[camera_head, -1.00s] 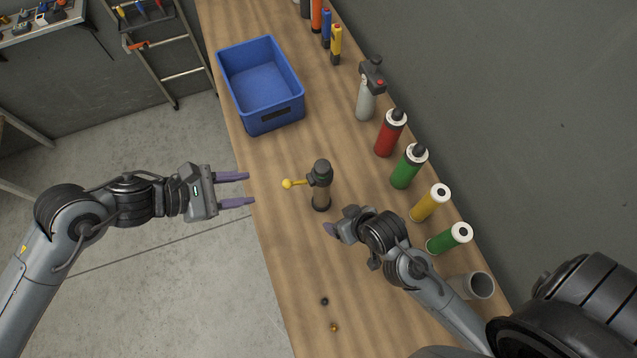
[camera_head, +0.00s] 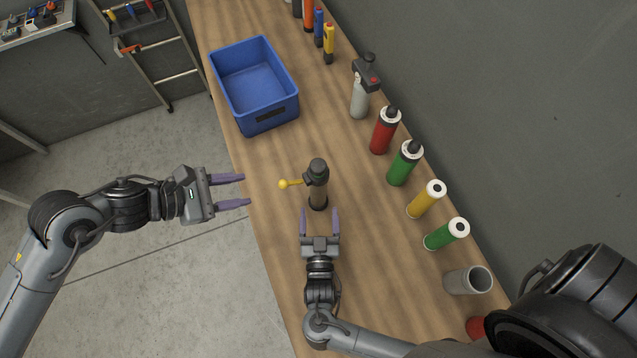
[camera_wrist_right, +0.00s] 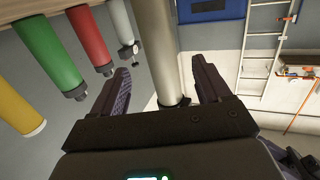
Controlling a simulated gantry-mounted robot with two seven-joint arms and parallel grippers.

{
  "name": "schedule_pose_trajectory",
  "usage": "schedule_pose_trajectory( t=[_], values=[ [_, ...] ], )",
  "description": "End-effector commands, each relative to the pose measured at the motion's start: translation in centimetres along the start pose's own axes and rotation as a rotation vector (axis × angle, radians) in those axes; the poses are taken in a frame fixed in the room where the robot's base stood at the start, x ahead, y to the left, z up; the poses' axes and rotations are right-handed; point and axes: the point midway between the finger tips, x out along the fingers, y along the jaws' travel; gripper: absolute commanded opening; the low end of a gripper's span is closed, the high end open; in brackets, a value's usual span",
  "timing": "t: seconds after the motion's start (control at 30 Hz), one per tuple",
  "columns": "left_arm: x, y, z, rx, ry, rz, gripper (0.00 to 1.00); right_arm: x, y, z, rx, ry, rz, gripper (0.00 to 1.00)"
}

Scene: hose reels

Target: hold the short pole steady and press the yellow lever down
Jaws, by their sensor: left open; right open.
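The short pole (camera_head: 318,190) stands upright on the wooden bench, with a dark cap on top. The yellow lever (camera_head: 287,184) sticks out from its top to the left and ends in a round knob. My right gripper (camera_head: 320,214) is open, its fingers pointing at the pole from the near side. In the right wrist view the grey pole (camera_wrist_right: 157,50) shows between the two open fingers (camera_wrist_right: 163,90); I cannot tell whether they touch it. My left gripper (camera_head: 247,190) is open and empty, left of the lever near the bench edge, apart from it.
A blue bin (camera_head: 256,85) stands farther back on the bench (camera_head: 270,160). Along the right side are a grey bottle (camera_head: 361,95), a red canister (camera_head: 385,130), a green canister (camera_head: 404,163), a yellow one (camera_head: 427,199) and a grey cup (camera_head: 467,280). Bench around the pole is clear.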

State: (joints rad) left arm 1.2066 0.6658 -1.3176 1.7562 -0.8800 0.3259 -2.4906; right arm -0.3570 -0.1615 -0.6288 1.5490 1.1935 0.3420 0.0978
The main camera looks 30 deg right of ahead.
Motion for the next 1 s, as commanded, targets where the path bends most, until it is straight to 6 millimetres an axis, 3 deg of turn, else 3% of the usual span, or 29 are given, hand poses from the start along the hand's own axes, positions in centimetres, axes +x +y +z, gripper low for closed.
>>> schedule_pose_trajectory(
  t=[0.27, 0.7, 1.0],
  values=[
    [0.0, 0.0, 0.0, 0.000, 0.000, 0.000, 0.43, 0.8, -0.2, -0.8, -0.020, 0.057, 0.008, 0.77],
    [0.0, 0.0, 0.0, 0.000, 0.000, 0.000, 0.43, 7.4, -0.1, -1.1, -0.020, 0.056, 0.007, 0.77],
    [0.0, 0.0, 0.0, 0.000, 0.000, 0.000, 0.43, 9.9, -0.1, -1.2, -0.020, 0.054, 0.008, 0.77]
  ],
)
